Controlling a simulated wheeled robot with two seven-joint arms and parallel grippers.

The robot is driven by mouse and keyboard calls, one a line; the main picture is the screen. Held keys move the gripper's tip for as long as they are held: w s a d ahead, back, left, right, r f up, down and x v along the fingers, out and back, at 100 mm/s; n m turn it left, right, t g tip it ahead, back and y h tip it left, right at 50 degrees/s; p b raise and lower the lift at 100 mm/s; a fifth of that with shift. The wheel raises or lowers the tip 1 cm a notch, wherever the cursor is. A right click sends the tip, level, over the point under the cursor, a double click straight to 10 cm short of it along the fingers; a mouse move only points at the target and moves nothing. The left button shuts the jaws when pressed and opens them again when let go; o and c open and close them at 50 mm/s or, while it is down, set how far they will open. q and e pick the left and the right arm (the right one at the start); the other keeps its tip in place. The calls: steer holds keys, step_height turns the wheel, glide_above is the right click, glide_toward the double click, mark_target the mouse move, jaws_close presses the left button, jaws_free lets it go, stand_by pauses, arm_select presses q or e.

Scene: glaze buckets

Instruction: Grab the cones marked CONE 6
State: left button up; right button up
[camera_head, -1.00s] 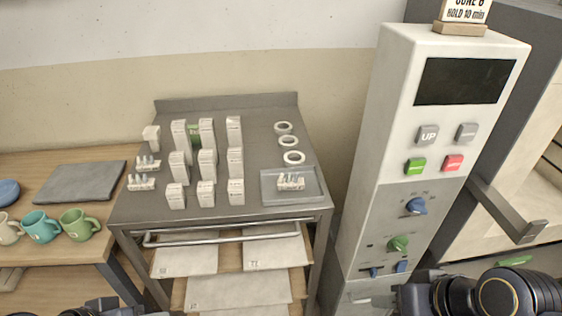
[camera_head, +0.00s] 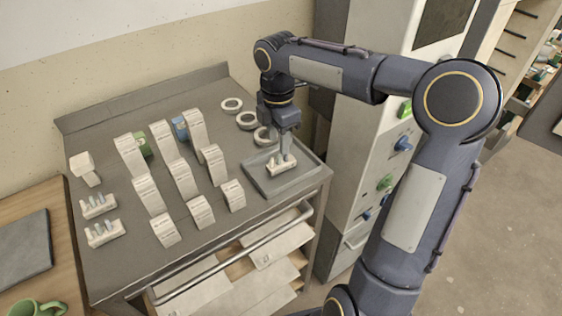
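A small pale holder with upright cones (camera_head: 274,167) stands in the grey tray (camera_head: 257,181) at the right of the metal cart. My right gripper (camera_head: 283,152) reaches down from above to the tops of these cones. Its fingertips are too small to tell whether they are apart or shut on a cone. Two similar cone holders stand at the cart's left side, one farther back (camera_head: 98,206) and one nearer (camera_head: 105,234). Lettering on the cones cannot be read. Several white printed boxes (camera_head: 183,180) stand in rows between. My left gripper is not in view.
White rings (camera_head: 246,120) lie behind the tray. The control column (camera_head: 352,140) with knobs stands close to the right of the cart. A wooden table with a grey slab (camera_head: 22,250) and a green mug (camera_head: 38,308) is at the left.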

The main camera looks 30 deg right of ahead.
mark_target(281, 161)
steer(key=f, duration=0.5)
steer(key=shift+s+d+f, duration=0.15)
steer(key=shift+s+d, duration=0.05)
steer(key=shift+s, duration=0.1)
steer(key=shift+c, duration=0.3)
steer(key=c, duration=0.7)
